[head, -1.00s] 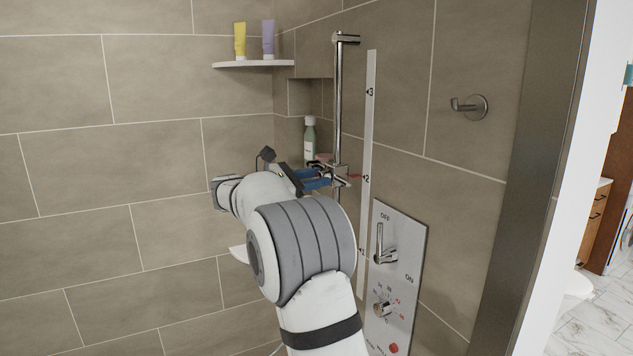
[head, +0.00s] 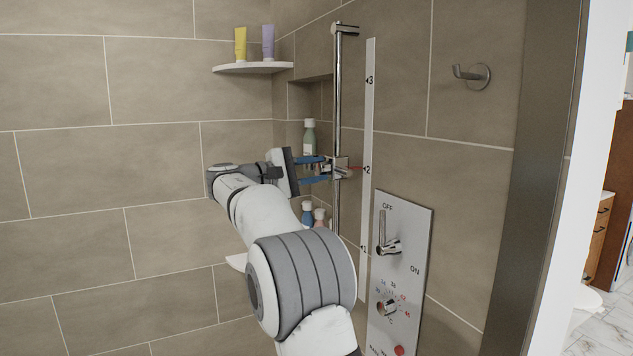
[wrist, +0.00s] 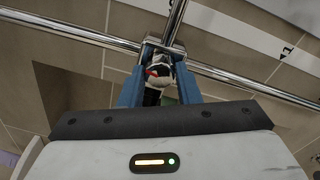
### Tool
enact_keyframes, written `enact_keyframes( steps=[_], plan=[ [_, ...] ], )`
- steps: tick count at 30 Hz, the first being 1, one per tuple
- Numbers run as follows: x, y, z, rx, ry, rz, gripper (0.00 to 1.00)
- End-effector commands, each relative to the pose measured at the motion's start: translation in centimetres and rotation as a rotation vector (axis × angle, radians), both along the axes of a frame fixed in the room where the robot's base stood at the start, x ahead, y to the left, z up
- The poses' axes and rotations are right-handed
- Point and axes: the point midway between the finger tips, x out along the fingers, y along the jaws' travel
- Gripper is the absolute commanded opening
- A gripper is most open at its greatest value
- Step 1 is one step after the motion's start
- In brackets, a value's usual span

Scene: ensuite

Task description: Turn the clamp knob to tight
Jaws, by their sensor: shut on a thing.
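The clamp (head: 341,168) is a chrome slider on the vertical chrome rail (head: 338,100), level with mark 2 on the white scale strip (head: 369,130). A small red pointer sticks out from it toward the strip. My gripper (head: 325,168) comes from the left, its blue fingers one above the other at the clamp. In the wrist view my gripper (wrist: 158,85) is shut on the clamp knob (wrist: 158,78), with a finger on each side. The knob looks pale and dark with a red mark. Its setting is too small to read.
A control panel (head: 403,280) with a lever and a dial is on the wall below right. A hook (head: 473,75) is at upper right. A corner shelf (head: 252,68) holds two tubes.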

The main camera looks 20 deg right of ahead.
Motion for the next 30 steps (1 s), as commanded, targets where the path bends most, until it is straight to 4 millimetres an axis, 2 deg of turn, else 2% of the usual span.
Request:
enact_keyframes(
  steps=[1, 15, 30],
  plan=[
    [0.06, 0.1, -0.48, 0.002, -0.046, 0.002, 0.07],
    [0.11, 0.15, -0.36, 0.016, -0.434, 0.002, 0.07],
    [0.15, 0.18, -0.22, 0.023, -0.593, 0.001, 0.07]
  ],
)
